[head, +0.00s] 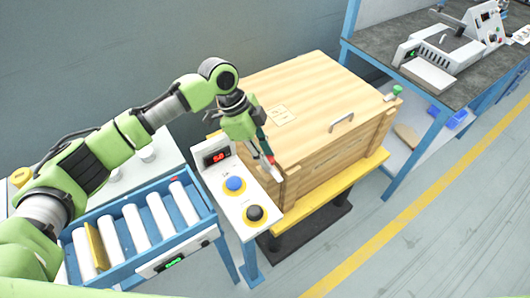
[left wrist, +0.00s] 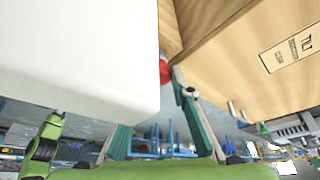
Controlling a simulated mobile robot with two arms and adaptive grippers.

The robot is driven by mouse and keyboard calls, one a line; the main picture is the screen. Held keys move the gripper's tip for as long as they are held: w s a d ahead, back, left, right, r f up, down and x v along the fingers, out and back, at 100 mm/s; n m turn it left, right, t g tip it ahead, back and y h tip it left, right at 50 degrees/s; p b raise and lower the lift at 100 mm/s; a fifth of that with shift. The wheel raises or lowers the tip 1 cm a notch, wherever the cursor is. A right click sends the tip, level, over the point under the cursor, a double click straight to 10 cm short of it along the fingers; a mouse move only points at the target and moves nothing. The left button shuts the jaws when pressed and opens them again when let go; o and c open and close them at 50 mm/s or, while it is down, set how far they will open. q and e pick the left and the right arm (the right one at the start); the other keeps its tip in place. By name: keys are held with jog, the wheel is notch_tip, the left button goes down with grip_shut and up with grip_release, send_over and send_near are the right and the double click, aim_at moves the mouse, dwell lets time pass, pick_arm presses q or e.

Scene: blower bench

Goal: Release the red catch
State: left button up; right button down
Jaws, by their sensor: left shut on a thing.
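The red catch (left wrist: 164,71) shows as a small red piece at the wooden crate's corner in the left wrist view. In the head view a little red (head: 271,159) shows at the fingertips, at the left end of the wooden crate (head: 335,170). My left gripper (head: 267,157) points down there and is shut on the red catch. In the left wrist view one finger (left wrist: 190,100) reaches up to the catch; a white block (left wrist: 80,50) hides much of the other. The crate lid is down. My right gripper is not in view.
A white button panel (head: 226,177) with a display, a blue button (head: 235,184) and a black button (head: 254,213) stands close left of the crate. The crate rests on a yellow platform (head: 350,185). A roller conveyor (head: 148,228) is front left. A workbench (head: 400,50) stands behind right.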

pick_arm(q)
jog(key=o, duration=1.1)
jog(key=shift+r, duration=0.1)
jog(key=v, duration=1.2)
jog(key=shift+d, duration=0.2)
